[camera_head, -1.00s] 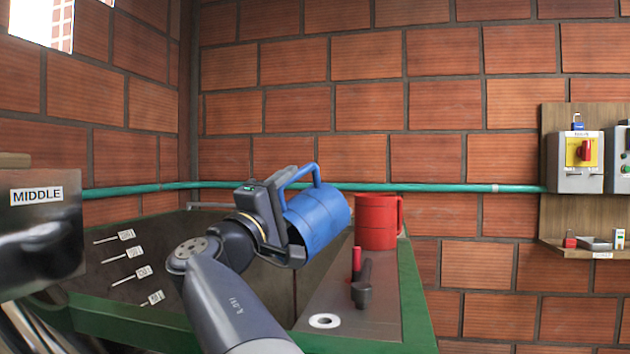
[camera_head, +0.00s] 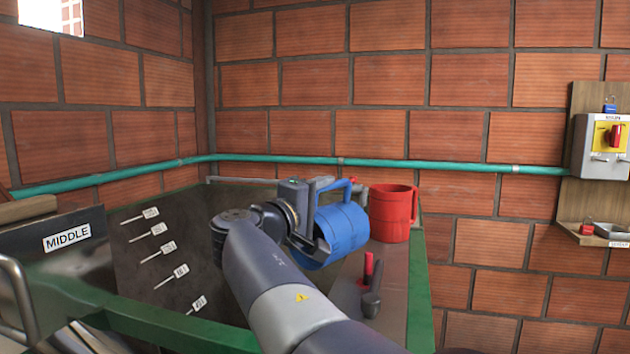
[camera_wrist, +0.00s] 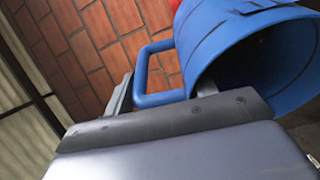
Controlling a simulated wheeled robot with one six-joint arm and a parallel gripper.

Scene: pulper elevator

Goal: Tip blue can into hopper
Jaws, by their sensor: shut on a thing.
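The blue can (camera_head: 341,228) is held by my gripper (camera_head: 312,240) above the right part of the hopper. My gripper is shut on it, and the can is tilted. In the wrist view the blue can (camera_wrist: 245,55) fills the upper right, with its dark open mouth and its handle showing. The can's contents cannot be made out. The hopper (camera_head: 170,250) is a dark tank with a green rim, and several labelled level marks show on its inner wall. Its floor is hidden.
A red can (camera_head: 392,212) stands on the metal ledge right of the blue can. A small red and dark tool (camera_head: 370,285) stands on that ledge nearer me. A panel marked MIDDLE (camera_head: 68,238) is at left. A switch box (camera_head: 600,148) hangs on the brick wall at right.

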